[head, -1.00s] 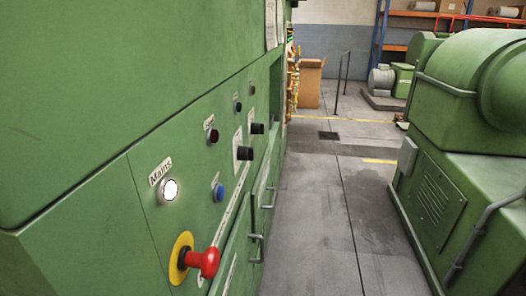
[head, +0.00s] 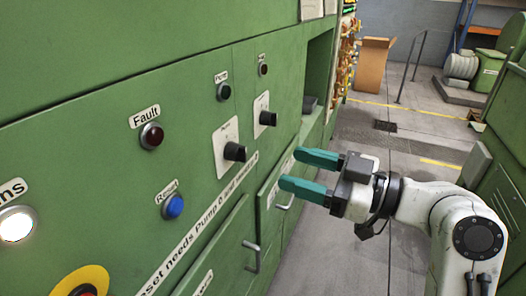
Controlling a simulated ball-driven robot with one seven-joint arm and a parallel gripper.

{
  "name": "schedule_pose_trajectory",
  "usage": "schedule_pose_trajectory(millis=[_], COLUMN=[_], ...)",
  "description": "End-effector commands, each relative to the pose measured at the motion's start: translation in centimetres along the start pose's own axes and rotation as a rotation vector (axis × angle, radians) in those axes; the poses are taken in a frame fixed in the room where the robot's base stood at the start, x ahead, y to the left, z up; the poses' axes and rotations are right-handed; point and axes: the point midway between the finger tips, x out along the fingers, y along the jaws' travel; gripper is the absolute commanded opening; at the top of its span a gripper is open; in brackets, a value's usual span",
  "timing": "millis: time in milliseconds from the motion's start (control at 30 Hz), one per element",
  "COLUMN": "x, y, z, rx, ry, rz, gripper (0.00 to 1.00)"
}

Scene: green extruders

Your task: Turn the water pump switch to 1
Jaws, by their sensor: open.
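Two black rotary switches on white plates sit on the green panel (head: 120,100) in the head view. The nearer switch (head: 235,151) is lower and left, the farther switch (head: 268,118) higher and right. Their plate markings are too small to read, so I cannot tell which one is the water pump switch or where each points. My gripper (head: 289,169) has two teal fingers, spread apart and empty. It shows to the right of and slightly below the nearer switch, apart from both switches, with its fingertips toward the panel.
The panel also has a red Fault lamp (head: 152,136), a blue button (head: 173,207), a lit Mains lamp (head: 16,224), and a yellow-ringed control (head: 82,283) at the lower left. Door handles (head: 252,257) stick out below. Open floor (head: 345,240) lies right of the panel.

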Motion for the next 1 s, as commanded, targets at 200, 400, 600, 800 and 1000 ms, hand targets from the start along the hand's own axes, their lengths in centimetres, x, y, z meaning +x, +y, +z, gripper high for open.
schedule_pose_trajectory(millis=[200,400,600,800,1000], x=[3.8,7.2,9.2,9.8,9.7], y=[-0.1,-0.1,0.0,0.0,0.0], z=[-0.1,-0.1,0.0,0.1,0.1], rx=[0.003,0.003,0.002,0.002,0.003], ry=[-0.002,-0.003,-0.003,-0.003,-0.003], rz=[-0.004,-0.003,0.001,0.001,0.001], gripper=[0.59,0.59,0.59,0.59,0.57])
